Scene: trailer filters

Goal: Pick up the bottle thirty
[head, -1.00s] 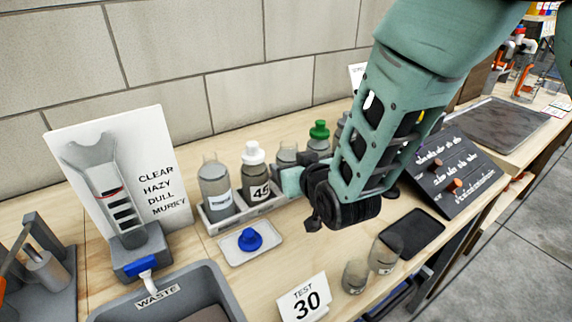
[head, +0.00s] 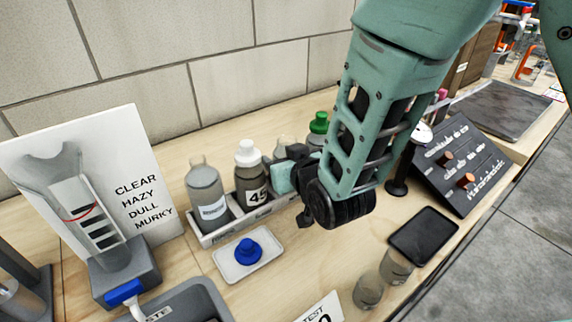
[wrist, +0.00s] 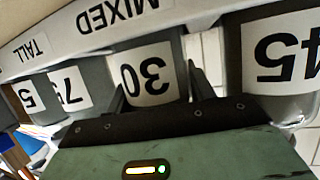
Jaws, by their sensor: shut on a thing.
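Bottle thirty (wrist: 150,78) is grey with a white "30" label, upside down in the wrist view, and stands in the row of bottles. In the head view only its pale top (head: 286,145) shows above my gripper. My gripper (head: 286,176) is shut on it, with one dark finger on each side in the wrist view (wrist: 157,88). Its lower part is hidden in the head view. I cannot tell whether it is clear of the rack (wrist: 95,28), which is marked "MIXED" and "TALL".
Bottle 45 (head: 250,178) with a white cap stands close beside it, then a capless labelled bottle (head: 206,195). A green-capped bottle (head: 318,124) is on the other side. A small tray (head: 229,268) with a blue cap (head: 248,251) lies in front. Two jars (head: 383,281) stand at the front right.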

